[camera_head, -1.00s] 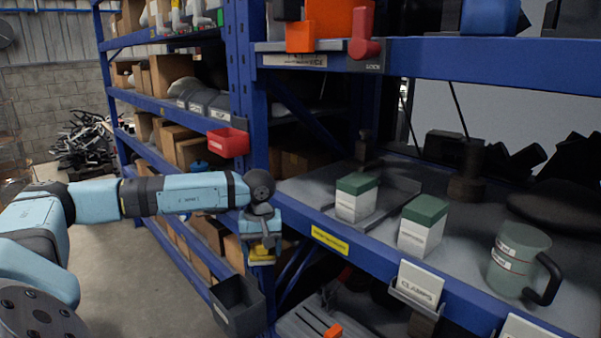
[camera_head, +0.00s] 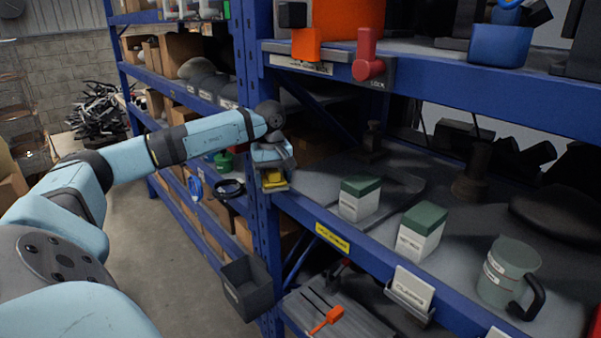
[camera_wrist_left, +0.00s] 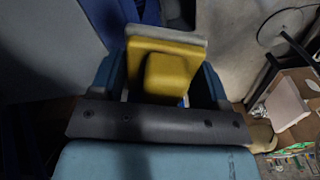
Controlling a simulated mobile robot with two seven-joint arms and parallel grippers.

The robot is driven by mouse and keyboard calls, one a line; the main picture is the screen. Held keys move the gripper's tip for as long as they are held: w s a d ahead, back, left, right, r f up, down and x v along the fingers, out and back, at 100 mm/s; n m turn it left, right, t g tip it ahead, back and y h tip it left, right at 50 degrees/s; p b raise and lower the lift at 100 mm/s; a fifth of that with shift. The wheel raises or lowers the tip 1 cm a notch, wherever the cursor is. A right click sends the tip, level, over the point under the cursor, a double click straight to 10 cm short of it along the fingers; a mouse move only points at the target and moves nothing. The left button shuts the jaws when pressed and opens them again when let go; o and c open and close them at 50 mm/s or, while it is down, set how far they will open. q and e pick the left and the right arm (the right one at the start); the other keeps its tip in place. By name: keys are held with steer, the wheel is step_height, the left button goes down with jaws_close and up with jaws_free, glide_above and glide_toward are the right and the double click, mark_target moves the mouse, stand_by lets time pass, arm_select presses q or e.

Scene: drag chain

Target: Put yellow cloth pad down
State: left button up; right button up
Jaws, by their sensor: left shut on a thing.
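The yellow cloth pad (camera_head: 273,177) is a small yellow block with a paler layer along one side. My left gripper (camera_head: 273,172) is shut on it, close to the blue upright at the left end of the near shelf. In the left wrist view the pad (camera_wrist_left: 168,70) sits between the two fingers of the left gripper (camera_wrist_left: 165,85), with a raised yellow part facing the camera. The pad appears held in the air; whether it touches the shelf edge cannot be told. My right gripper is not in view.
A dark open bin (camera_head: 247,287) hangs below my gripper. A blue beam (camera_head: 430,72) with a red lock lever (camera_head: 368,58) runs above.

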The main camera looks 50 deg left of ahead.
arm_select(q)
steer(key=p, duration=0.2)
glide_above(301, 185)
steer(key=shift+s+r, duration=0.1)
steer(key=shift+s, duration=0.15)
steer(key=shift+w, duration=0.25)
steer(key=shift+f+p, duration=0.35)
steer(key=shift+f, duration=0.25)
step_height(301, 185, down, 2)
steer(key=shift+f+p, duration=0.1)
steer(key=shift+p, duration=0.3)
steer(key=shift+f, duration=0.2)
steer(key=shift+f, duration=0.1)
steer(key=o, duration=0.9)
